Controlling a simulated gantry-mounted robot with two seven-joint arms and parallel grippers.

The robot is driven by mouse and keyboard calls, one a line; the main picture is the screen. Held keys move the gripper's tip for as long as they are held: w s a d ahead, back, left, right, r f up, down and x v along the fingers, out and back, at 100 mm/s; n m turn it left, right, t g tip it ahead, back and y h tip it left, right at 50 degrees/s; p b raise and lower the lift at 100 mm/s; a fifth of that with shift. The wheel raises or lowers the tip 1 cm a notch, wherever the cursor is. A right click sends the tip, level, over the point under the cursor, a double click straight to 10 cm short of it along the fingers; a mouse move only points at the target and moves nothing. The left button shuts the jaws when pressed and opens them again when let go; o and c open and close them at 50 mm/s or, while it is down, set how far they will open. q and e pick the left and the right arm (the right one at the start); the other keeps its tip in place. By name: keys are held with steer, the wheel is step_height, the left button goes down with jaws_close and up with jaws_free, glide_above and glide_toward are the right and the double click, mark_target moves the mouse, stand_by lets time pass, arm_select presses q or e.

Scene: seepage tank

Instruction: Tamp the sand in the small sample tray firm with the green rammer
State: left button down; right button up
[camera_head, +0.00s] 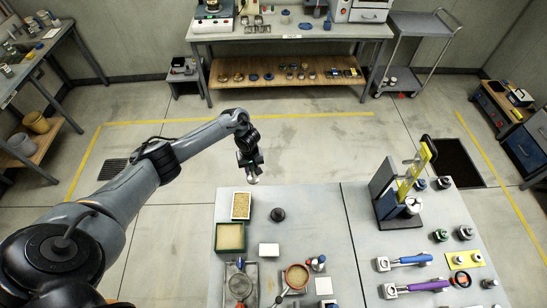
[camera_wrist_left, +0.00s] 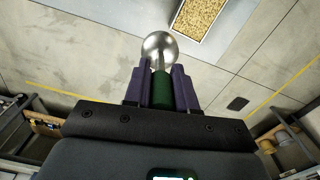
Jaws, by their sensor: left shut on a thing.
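My left gripper (camera_head: 250,170) hangs beyond the back edge of the table, left of centre in the head view. In the left wrist view its purple fingers (camera_wrist_left: 160,82) are shut on the green handle of the rammer (camera_wrist_left: 162,92). The rammer's round, shiny metal head sticks out past the fingertips. In the head view only its bright tip (camera_head: 253,181) shows. A small white-rimmed tray of coarse tan grains (camera_head: 233,218) sits at the table's back left corner; it also shows in the left wrist view (camera_wrist_left: 175,36). The rammer is apart from it.
A green-rimmed box of finer sand (camera_head: 217,248) stands just in front of the white-rimmed tray. A dark round knob (camera_head: 278,214) and a white block (camera_head: 269,250) are to the right. A blue press with a yellow lever (camera_head: 388,200) stands farther right. Floor behind the table is clear.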

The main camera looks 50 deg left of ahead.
arm_select(q)
steer(key=s+f+b, duration=0.5)
steer(key=s+f, duration=0.2)
steer(key=f, duration=0.1)
steer(key=shift+a+f, duration=0.35)
steer(key=shift+a, duration=0.05)
steer(key=shift+p, duration=0.4)
stand_by(0.5)
steer(key=shift+f, duration=0.15)
stand_by(0.4)
steer(key=shift+f+b, duration=0.3)
steer(key=shift+f, duration=0.05)
stand_by(0.3)
steer(key=shift+f, duration=0.1)
stand_by(0.8)
